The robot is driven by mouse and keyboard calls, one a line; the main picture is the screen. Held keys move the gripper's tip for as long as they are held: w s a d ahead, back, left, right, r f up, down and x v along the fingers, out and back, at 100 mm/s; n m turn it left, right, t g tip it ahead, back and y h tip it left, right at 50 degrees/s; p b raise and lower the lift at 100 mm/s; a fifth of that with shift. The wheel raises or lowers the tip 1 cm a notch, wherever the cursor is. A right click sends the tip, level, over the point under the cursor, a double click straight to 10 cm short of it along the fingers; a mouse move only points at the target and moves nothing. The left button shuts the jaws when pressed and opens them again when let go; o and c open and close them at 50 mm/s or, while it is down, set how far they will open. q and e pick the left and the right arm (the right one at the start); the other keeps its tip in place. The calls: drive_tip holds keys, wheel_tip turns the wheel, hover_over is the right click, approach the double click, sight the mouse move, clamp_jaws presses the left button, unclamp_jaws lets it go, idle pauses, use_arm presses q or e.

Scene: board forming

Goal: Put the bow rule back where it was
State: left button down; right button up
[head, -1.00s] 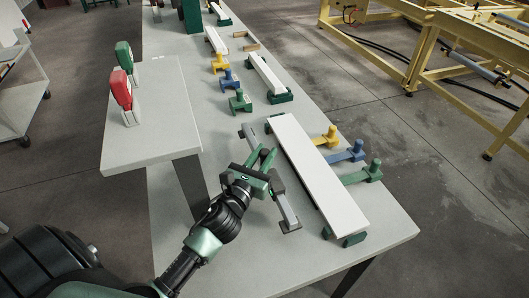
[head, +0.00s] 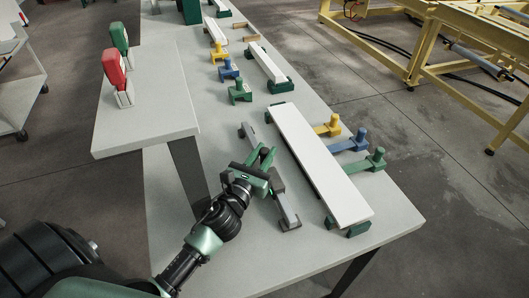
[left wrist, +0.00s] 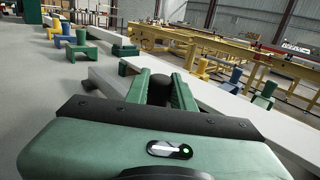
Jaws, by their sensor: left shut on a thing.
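The bow rule (head: 286,207) is a long grey bar with a foot at each end and a dark knob at its middle. It lies along the left side of the long white board (head: 318,165), apart from it and roughly parallel. My left gripper (head: 265,160) is over the middle of the rule. In the left wrist view its green fingers (left wrist: 160,88) are shut on the rule's dark round knob (left wrist: 157,91). I cannot tell whether the rule's feet touch the table. My right gripper is out of view.
The board rests on green supports (head: 358,229). Yellow (head: 330,125), blue (head: 350,143) and green (head: 367,162) clamps stand along its right side. More clamps and boards are farther back. A raised side table (head: 150,125) holds red and green tools. The table's front (head: 310,250) is clear.

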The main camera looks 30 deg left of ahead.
use_arm(q)
drive_tip(key=shift+f, duration=0.2)
drive_tip(key=c, duration=1.1)
unclamp_jaws()
drive_tip(key=o, duration=0.3)
drive_tip(key=shift+f, duration=0.1)
wheel_tip(320, 180, up, 20)
drive_tip(key=p, duration=0.3)
drive_tip(key=shift+p, duration=0.3)
drive_tip(key=shift+s, duration=0.1)
